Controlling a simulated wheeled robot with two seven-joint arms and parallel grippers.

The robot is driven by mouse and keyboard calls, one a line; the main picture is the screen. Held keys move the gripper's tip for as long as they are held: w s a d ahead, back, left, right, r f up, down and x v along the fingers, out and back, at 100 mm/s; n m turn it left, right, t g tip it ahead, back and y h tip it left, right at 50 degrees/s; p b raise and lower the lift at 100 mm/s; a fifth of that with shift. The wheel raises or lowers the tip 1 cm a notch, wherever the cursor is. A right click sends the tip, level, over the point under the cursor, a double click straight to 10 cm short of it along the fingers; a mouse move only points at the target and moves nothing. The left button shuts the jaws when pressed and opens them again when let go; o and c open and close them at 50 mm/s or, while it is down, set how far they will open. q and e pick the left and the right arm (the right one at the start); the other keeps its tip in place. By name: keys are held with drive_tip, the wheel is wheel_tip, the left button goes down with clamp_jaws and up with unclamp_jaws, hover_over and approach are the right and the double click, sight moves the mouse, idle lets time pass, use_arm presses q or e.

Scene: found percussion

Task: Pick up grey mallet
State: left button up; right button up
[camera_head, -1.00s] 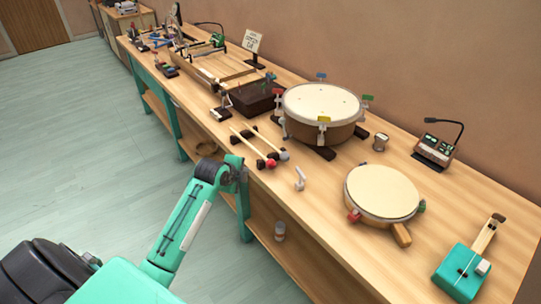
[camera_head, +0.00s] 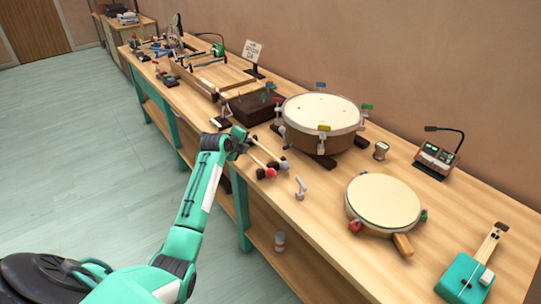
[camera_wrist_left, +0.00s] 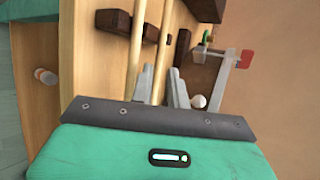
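The grey mallet (camera_head: 284,164) lies on the bench beside a red-headed mallet (camera_head: 270,173), both with pale wooden sticks on dark rests. My left gripper (camera_head: 243,141) is over the stick ends, partly covering them. In the left wrist view, the gripper's two grey fingers (camera_wrist_left: 162,88) are apart. One pale stick (camera_wrist_left: 168,50) runs down between or behind them; another stick (camera_wrist_left: 136,45) is to its left. Whether the fingers touch either stick cannot be told. A small whitish ball (camera_wrist_left: 199,101) shows by the right finger; what it belongs to is unclear. My right gripper is not in view.
A large drum (camera_head: 322,118) with coloured clamps stands just right of the mallets. A dark wooden box (camera_head: 252,106) lies behind the gripper. A small light-grey object (camera_head: 300,187) and a flatter drum (camera_head: 384,202) are nearer. Bare bench (camera_head: 325,215) lies between them.

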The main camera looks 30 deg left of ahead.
sight(255, 143)
use_arm(q)
drive_tip(key=shift+x, duration=2.85)
drive_tip(key=shift+d, duration=0.2)
clamp_jaws()
